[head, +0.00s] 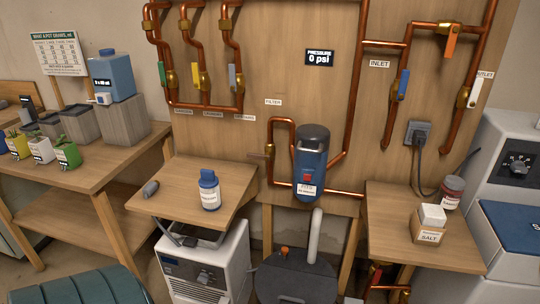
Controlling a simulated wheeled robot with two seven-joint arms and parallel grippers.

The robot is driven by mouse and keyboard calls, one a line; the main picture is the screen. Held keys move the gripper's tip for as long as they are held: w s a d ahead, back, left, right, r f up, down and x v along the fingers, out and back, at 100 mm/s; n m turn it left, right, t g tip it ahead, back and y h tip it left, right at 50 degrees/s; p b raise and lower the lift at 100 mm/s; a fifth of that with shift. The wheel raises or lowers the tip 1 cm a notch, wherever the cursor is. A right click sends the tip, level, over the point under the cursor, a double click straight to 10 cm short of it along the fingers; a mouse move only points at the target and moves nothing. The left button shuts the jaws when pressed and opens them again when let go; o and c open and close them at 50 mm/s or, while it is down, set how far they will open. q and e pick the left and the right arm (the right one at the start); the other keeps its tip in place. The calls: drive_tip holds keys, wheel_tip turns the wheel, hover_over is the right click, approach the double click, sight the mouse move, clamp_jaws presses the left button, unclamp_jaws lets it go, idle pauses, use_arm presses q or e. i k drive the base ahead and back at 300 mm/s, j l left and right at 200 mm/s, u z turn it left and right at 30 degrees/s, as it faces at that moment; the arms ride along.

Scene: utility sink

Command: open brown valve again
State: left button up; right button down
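A small brown valve handle (259,155) sticks out roughly level to the left of the copper pipe beside the blue filter housing (311,160). It is small here, and I cannot tell from it whether the valve is open or shut. The pressure display (319,58) on the board reads 0 psi. Neither of my grippers is in view, and nothing is seen touching the handle.
Other valve handles on the board are green (162,73), yellow (195,76), grey-blue (232,76), blue (403,83), orange (451,42) and white (474,90). A blue-capped bottle (209,190) stands on the shelf below left. A salt box (428,229) stands right.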

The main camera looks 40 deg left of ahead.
sight(250, 155)
drive_tip(key=u, duration=1.5)
